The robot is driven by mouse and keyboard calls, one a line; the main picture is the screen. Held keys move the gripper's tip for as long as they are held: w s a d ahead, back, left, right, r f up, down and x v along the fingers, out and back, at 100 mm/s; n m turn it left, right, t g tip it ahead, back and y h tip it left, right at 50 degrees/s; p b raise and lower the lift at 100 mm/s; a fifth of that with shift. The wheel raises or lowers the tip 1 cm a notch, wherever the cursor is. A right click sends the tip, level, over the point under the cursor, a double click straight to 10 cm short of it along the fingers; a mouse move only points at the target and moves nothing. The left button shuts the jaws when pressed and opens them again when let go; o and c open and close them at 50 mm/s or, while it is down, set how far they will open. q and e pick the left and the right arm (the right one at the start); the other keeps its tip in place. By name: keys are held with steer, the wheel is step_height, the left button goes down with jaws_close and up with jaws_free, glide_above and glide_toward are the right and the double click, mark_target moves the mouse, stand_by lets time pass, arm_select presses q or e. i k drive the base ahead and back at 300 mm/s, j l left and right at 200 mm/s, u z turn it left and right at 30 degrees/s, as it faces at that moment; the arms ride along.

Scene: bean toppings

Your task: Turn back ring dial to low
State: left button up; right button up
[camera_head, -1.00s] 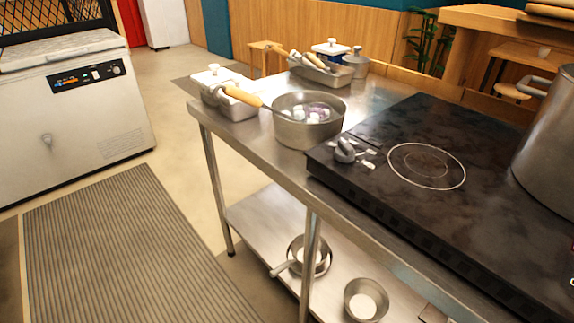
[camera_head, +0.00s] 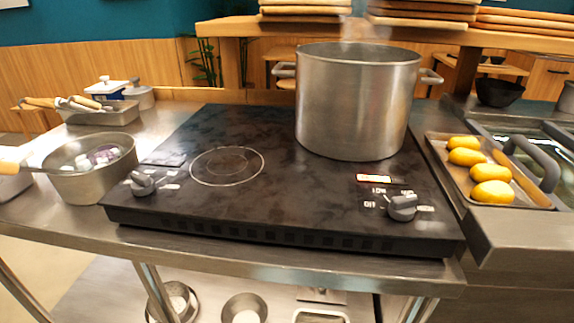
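A black cooktop (camera_head: 255,205) sits on a steel counter. A grey dial (camera_head: 402,207) is at its right front corner, with small white labels around it and a lit orange-red indicator (camera_head: 375,179) behind it. A second grey dial (camera_head: 143,183) is at the left front corner, and no lit indicator shows beside it. An empty ring (camera_head: 227,166) is marked on the left of the cooktop. A large steel pot (camera_head: 356,105) stands at the back right, with faint steam above it. Neither gripper shows in the view.
A small steel pot (camera_head: 77,187) with pale and purple pieces stands left of the cooktop. A tray (camera_head: 449,176) with yellow oval items lies to the right. Bowls and pans stand on the lower shelf (camera_head: 205,303). The cooktop's front middle is clear.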

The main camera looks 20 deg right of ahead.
mark_target(402, 208)
steer(key=l+z, duration=0.2)
steer(key=z, duration=0.25)
steer(key=k+l+z, duration=0.1)
steer(key=l+z, duration=0.15)
steer(key=z, duration=0.2)
